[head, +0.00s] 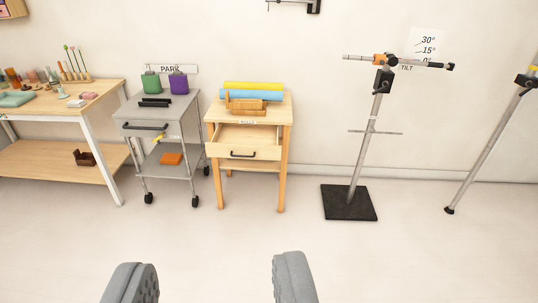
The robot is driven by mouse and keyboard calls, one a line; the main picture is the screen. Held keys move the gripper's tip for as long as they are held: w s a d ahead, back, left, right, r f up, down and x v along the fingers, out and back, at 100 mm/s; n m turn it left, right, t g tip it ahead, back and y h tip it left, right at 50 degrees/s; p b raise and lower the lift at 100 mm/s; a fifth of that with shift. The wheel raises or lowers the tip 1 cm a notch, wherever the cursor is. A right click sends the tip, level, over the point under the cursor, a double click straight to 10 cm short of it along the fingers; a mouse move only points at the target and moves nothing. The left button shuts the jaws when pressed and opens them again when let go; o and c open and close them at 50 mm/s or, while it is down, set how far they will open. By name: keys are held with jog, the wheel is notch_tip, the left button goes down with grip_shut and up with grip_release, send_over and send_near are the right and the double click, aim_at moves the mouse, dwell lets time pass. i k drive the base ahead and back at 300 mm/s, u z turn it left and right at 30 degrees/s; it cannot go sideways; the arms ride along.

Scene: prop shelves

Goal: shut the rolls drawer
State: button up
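The rolls drawer (244,153) is a light wooden drawer with a dark handle (244,155), in a small wooden stand (282,165) below a small label. It is pulled out, and its inside shows over the front panel. Yellow and blue rolls (252,91) and a wooden holder lie on top of the stand. My gripper (214,278) shows as two grey fingers at the bottom edge. They are wide apart with only floor between them, well in front of the stand and not touching it.
A grey wheeled cart (188,107) with green and purple containers stands left of the stand. A wooden table (110,92) with many small items is further left. A tilted pole on a black base (348,203) stands to the right. The floor ahead is clear.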

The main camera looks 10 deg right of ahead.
aim_at(230, 140)
jog(key=z, duration=0.15)
jog(key=i, duration=0.55)
jog(key=u, duration=0.2)
jog(key=k, duration=0.55)
jog(key=u, duration=0.35)
jog(key=i, duration=2.8)
jog(key=z, duration=0.2)
